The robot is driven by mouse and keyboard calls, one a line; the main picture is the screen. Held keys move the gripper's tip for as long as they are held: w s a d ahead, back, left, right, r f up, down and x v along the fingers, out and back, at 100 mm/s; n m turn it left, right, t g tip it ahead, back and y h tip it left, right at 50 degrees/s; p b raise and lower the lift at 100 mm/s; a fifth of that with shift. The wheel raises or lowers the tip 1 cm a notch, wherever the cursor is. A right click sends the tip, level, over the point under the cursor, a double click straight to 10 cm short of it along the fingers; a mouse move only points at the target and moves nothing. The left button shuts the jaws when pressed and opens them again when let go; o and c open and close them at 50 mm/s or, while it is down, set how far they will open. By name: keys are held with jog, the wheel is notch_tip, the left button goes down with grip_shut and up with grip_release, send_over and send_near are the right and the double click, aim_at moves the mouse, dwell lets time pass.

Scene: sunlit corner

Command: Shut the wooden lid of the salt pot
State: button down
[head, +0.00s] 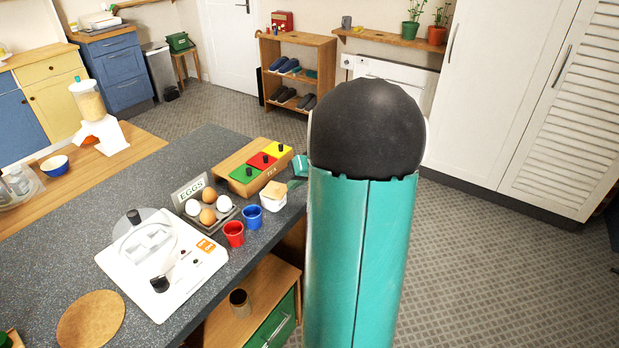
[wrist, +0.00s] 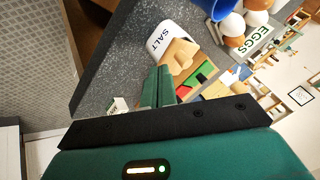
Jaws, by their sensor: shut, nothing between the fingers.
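The salt pot (head: 272,202) is white and stands near the counter's right edge, beside the egg tray. Its wooden lid (head: 277,188) appears tilted up; its exact angle is hard to tell. In the wrist view the pot (wrist: 165,38) shows the word SALT, and the lid (wrist: 180,56) lies between it and my fingers. My gripper (wrist: 160,74) is shut and empty, its teal fingertips close to the lid; I cannot tell whether they touch. In the head view my gripper (head: 297,182) shows just right of the lid, partly hidden by my arm.
A red cup (head: 234,234) and a blue cup (head: 253,217) stand in front of the pot. The egg tray (head: 226,218) is to its left. A wooden box with coloured lids (head: 243,178) stands behind. The floor at right is clear.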

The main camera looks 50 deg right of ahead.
aim_at(279, 190)
jog(key=shift+w+a, duration=0.35)
jog(key=shift+a, duration=0.15)
jog(key=shift+w, duration=0.2)
jog(key=shift+a, duration=0.15)
jog(key=shift+w+a+m+h, duration=0.1)
jog(key=shift+a+m+h, duration=0.4)
jog(key=shift+a+m, duration=0.2)
jog(key=shift+a, duration=0.25)
jog(key=shift+d, duration=0.15)
jog(key=shift+d, duration=0.7)
